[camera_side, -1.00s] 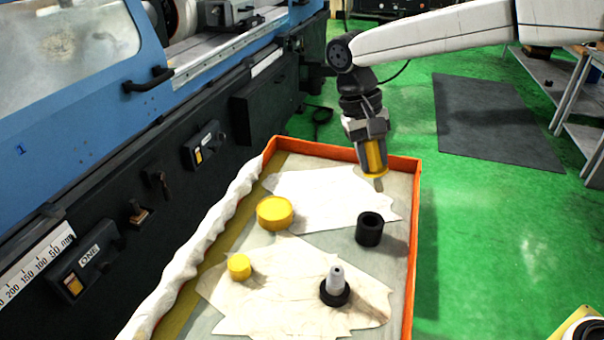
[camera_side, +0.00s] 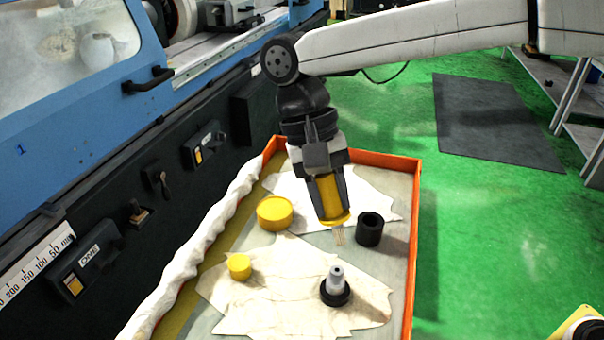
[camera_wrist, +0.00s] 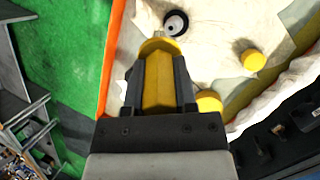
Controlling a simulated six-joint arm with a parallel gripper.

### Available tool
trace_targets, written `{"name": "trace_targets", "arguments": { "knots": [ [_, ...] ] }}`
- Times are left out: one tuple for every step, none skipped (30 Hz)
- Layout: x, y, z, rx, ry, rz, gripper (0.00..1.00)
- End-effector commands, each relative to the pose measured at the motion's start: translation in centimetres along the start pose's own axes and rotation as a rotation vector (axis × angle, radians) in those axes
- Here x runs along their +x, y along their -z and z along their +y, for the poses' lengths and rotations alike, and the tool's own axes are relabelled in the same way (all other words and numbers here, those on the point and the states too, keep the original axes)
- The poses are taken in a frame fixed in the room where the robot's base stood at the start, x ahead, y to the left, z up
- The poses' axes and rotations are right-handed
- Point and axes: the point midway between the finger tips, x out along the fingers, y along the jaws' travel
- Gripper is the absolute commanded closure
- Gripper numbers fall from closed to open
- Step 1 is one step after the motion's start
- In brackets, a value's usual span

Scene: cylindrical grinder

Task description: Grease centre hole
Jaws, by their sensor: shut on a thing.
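My gripper (camera_side: 329,194) is shut on a yellow-handled brush (camera_side: 328,198), held tip down above the tray with thin pale bristles at its lower end. In the wrist view my gripper (camera_wrist: 159,92) has the yellow handle (camera_wrist: 157,80) between its dark fingers. A grey-white stepped workpiece (camera_side: 336,280) stands upright in a black round base (camera_side: 335,294); a small dark spot shows on its top. It also shows in the wrist view (camera_wrist: 176,22), beyond the brush. The bristles are apart from it, higher and farther back.
An orange-rimmed tray (camera_side: 411,250) holds pale cloths, a large yellow tin (camera_side: 275,213), a small yellow tin (camera_side: 239,267) and a black hollow cylinder (camera_side: 369,230) close to the brush's right. The blue grinder (camera_side: 60,150) stands along the left.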

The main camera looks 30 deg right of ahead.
Motion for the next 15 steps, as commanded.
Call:
{"name": "trace_targets", "arguments": {
  "knots": [
    [0.0,0.0,0.0,0.0,0.0,0.0,1.0],
    [0.0,0.0,0.0,0.0,0.0,0.0,1.0],
    [0.0,0.0,0.0,0.0,0.0,0.0,1.0],
    [0.1,0.0,0.0,0.0,0.0,0.0,1.0],
    [0.1,0.1,0.0,0.0,0.0,0.0,1.0],
    [0.2,0.1,0.0,0.0,0.0,0.0,1.0],
    [0.3,0.1,0.0,0.0,0.0,0.0,1.0],
    [0.4,0.2,-0.1,0.0,0.0,0.0,1.0],
    [0.6,0.2,-0.1,0.0,0.0,0.0,1.0],
    [0.7,0.3,-0.1,0.0,0.0,0.0,1.0],
    [0.8,0.3,-0.2,0.0,0.0,0.0,1.0],
    [1.0,0.4,-0.2,0.0,0.0,0.0,1.0],
    [1.2,0.5,-0.2,0.0,-0.001,0.0,1.0],
    [1.4,0.5,-0.3,0.0,-0.001,-0.001,1.0],
    [1.7,0.6,-0.3,0.0,-0.001,-0.001,1.0]
  ]
}}
